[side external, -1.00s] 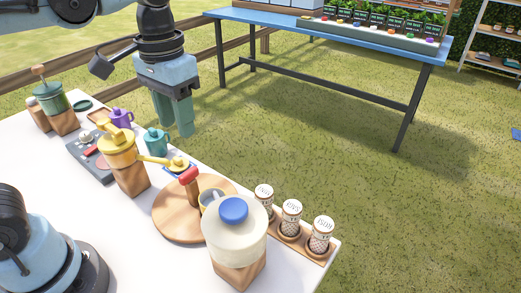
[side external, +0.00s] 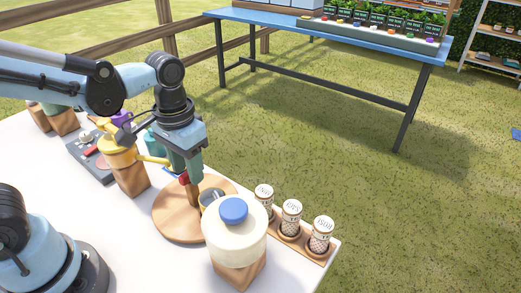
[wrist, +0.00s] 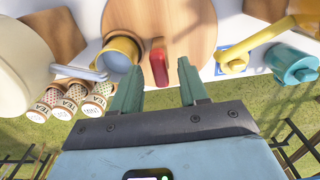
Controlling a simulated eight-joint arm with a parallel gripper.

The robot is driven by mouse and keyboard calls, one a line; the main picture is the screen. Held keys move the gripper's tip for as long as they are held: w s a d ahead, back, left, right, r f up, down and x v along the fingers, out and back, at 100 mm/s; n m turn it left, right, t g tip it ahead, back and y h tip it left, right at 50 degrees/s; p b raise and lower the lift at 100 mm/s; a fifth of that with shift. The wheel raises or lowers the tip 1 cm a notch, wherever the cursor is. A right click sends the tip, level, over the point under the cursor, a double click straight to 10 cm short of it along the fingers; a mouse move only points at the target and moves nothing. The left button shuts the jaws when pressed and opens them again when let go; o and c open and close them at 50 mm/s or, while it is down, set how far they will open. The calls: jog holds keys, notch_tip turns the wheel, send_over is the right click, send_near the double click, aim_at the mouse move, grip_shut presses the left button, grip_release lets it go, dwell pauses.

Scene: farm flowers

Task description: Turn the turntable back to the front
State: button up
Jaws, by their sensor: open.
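The turntable (side external: 178,222) is a round wooden disc on the white table, and it also shows in the wrist view (wrist: 195,25). An upright wooden post with a red top (side external: 184,179) stands on it; the red piece (wrist: 159,65) is ahead of my fingertips in the wrist view. A yellow mug (wrist: 122,50) with a grey inside sits at the disc's edge, partly hidden by a cream pot in the side view. My gripper (wrist: 163,85) is open, with its green fingers apart and the red top near the gap between them. Contact with it cannot be told.
The cream pot with a blue lid (side external: 235,222) stands close on the right. Several tea tins (side external: 291,213) sit in a wooden rack beside it. A yellow grinder on a wooden block (side external: 130,178) and a teal pot (wrist: 290,62) stand on the other side.

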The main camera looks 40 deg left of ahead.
jog(key=shift+f, duration=0.1)
grip_shut()
dwell(0.3)
jog(key=shift+n, duration=9)
